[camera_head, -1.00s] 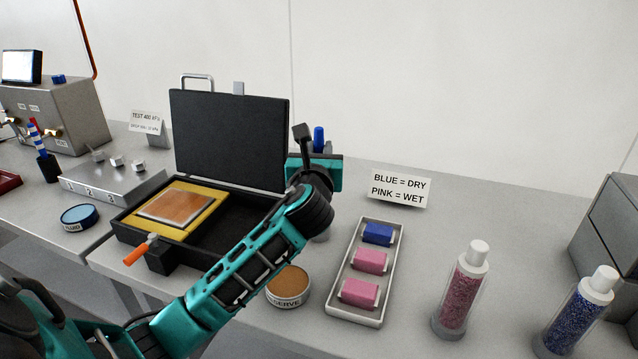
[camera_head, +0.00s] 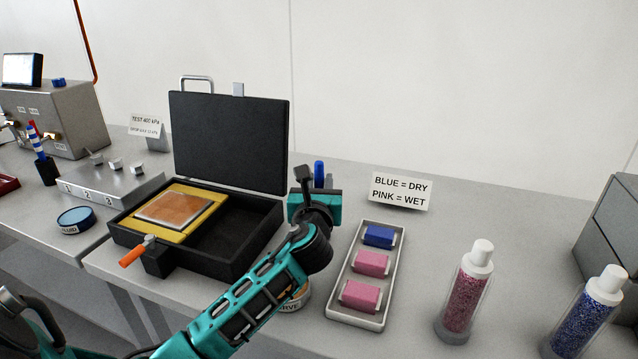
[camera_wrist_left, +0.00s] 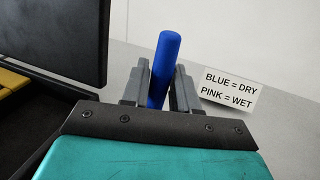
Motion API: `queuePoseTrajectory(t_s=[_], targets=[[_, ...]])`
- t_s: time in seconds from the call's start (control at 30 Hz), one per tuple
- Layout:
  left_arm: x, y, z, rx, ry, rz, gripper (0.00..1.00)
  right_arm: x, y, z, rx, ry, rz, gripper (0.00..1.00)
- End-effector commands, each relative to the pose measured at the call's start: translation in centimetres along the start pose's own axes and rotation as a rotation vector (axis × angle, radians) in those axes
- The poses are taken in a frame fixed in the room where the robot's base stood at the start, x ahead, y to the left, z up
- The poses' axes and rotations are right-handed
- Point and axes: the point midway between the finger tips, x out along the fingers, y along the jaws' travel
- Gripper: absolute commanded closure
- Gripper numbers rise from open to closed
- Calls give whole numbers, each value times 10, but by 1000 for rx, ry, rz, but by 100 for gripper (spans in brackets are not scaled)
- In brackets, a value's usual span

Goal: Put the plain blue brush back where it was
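The plain blue brush shows as a blue handle (camera_head: 319,174) just right of the open case; it also shows in the left wrist view (camera_wrist_left: 164,62). My left gripper (camera_head: 320,188) has its fingers on either side of the handle, and the handle travels with it, so it is shut on the brush. The brush's lower end is hidden behind my gripper. A black cup (camera_head: 48,172) at the far left holds a blue-and-white striped brush (camera_head: 38,143) and a red-tipped one (camera_head: 33,126). My right gripper is not in view.
The open black case (camera_head: 228,145) with a copper plate (camera_head: 174,208) stands left of my gripper. A fluid tin (camera_head: 76,218) and a numbered block (camera_head: 110,186) lie farther left. A tray (camera_head: 352,315) of blue and pink blocks is on the right. My arm partly covers the reserve tin (camera_head: 296,304).

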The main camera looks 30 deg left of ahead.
Motion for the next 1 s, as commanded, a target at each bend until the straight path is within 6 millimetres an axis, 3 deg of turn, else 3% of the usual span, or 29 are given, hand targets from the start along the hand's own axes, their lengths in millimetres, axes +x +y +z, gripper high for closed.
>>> queuePoseTrajectory(t_s=[0.2, 0.53, 0.67, 1.0], targets=[[0, 0, 0, 0, 0, 0, 50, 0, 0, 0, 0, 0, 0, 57], [-1, 0, 4, 0, -1, 0, 49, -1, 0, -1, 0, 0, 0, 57], [-19, 0, 3, 0, 1, -2, 49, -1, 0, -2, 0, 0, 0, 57], [-90, 0, 3, -2, 3, -3, 49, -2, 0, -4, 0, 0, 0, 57]])
